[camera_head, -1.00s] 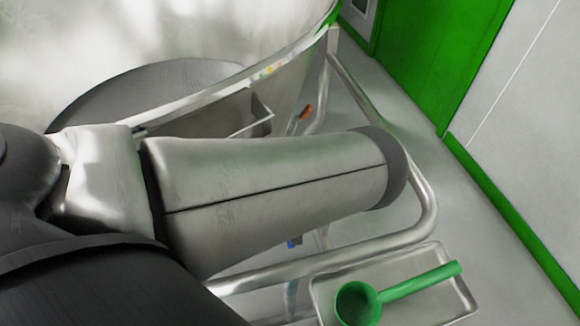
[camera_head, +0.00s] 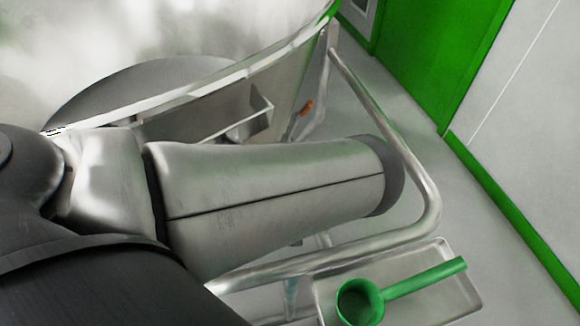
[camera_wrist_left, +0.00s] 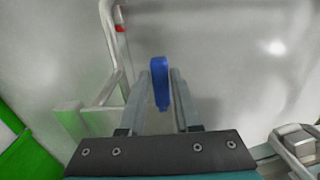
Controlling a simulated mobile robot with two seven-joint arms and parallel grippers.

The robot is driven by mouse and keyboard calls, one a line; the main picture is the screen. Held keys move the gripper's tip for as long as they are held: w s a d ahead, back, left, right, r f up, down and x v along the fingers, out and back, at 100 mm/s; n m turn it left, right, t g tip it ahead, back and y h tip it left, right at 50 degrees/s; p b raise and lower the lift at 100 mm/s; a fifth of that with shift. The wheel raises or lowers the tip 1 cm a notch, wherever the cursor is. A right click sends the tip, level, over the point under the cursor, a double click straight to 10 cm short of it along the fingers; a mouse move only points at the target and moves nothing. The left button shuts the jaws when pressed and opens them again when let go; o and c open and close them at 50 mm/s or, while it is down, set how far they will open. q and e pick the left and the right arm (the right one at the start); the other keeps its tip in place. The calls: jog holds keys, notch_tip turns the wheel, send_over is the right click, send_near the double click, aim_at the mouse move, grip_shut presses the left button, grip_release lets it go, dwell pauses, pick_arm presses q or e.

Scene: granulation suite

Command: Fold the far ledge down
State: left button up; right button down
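A blue tab-like piece (camera_wrist_left: 160,84) stands between the fingertips of my left gripper (camera_wrist_left: 161,78) in the left wrist view. It nearly fills the gap, but I cannot tell whether both fingers press on it. In the head view my left arm crosses the middle and hides its gripper and the blue piece. The far ledge is not clearly recognisable in either view; a metal tray-like bracket (camera_head: 258,107) shows beside the large vessel, behind my arm. My right gripper is not in view.
A large steel vessel (camera_head: 200,40) fills the upper left. A bent tubular rail (camera_head: 432,200) runs round my arm. A metal tray (camera_head: 462,284) with a green scoop (camera_head: 361,300) lies at the lower right. An orange piece (camera_head: 306,107) sits near the rail. Floor beyond is clear.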

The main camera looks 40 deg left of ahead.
pick_arm(q)
grip_shut()
dwell(1.0)
